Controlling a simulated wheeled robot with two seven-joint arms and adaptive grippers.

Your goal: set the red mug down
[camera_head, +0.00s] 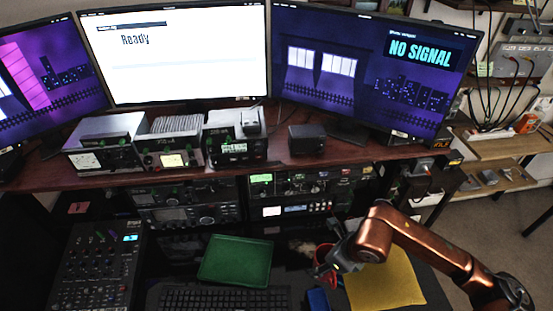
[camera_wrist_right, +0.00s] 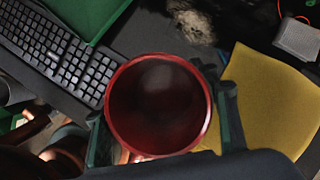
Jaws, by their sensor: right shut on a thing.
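The red mug (camera_wrist_right: 158,105) fills the middle of the right wrist view, seen from above into its dark, empty-looking inside. My right gripper (camera_wrist_right: 165,125) is shut on it, with a finger on each side. In the head view the red mug (camera_head: 322,257) is partly hidden by my right gripper (camera_head: 330,264) and copper arm. It is between the green mat (camera_head: 236,260) and the yellow mat (camera_head: 388,285). I cannot tell whether its base touches the desk.
A black keyboard (camera_head: 225,299) lies in front of the green mat. A small blue object (camera_head: 317,299) is beside the yellow mat. A mixer (camera_head: 98,268) stands at the left. Radio units and three monitors stand behind. The yellow mat's visible surface is bare.

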